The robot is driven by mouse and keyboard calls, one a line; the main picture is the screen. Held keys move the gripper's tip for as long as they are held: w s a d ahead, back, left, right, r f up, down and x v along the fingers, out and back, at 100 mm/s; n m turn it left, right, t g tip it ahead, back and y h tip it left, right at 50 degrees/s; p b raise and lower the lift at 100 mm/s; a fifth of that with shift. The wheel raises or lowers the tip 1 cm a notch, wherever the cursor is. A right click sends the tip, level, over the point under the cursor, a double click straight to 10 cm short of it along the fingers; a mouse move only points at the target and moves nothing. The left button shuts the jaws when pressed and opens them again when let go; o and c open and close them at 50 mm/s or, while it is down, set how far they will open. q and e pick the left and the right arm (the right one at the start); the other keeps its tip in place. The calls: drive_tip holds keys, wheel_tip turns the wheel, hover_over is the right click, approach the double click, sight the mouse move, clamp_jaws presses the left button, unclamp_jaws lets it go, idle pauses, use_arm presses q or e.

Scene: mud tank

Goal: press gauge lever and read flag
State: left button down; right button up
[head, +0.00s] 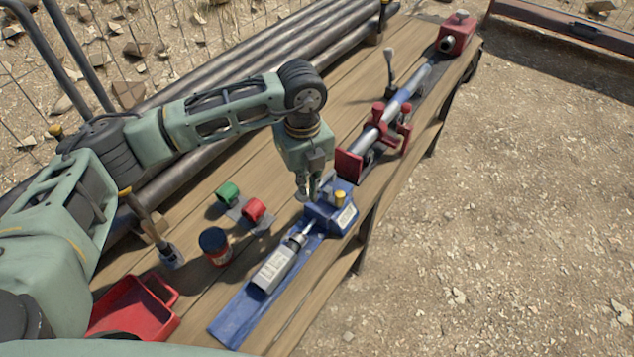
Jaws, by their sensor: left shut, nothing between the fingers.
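I cannot tell whether the fingertips touch the block. The block stands on a long blue base (232,318), with a grey labelled body (273,269) and a thin rod leading to the block. The fingers may hide part of the block's top. No flag can be made out clearly. My right gripper is not in view.
Red clamps (376,117) hold the grey pipe on the wooden bench (190,290). A green ring (228,192), a red ring (253,209), a dark jar (215,245) and a red tray (133,312) lie left. Long pipes (250,60) line the back. Gravel ground is clear at right.

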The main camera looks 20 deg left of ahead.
use_arm(q)
drive_tip(key=shift+f+b, duration=0.95)
drive_tip(key=shift+f, duration=0.4)
drive_tip(key=shift+r, duration=0.15)
drive_tip(key=shift+r+p, duration=1.8)
drive_tip(key=shift+r, duration=1)
wheel_tip(320, 180, up, 5)
drive_tip(key=p, duration=0.2)
drive_tip(key=shift+r+p, duration=0.1)
drive_tip(key=shift+p, duration=0.25)
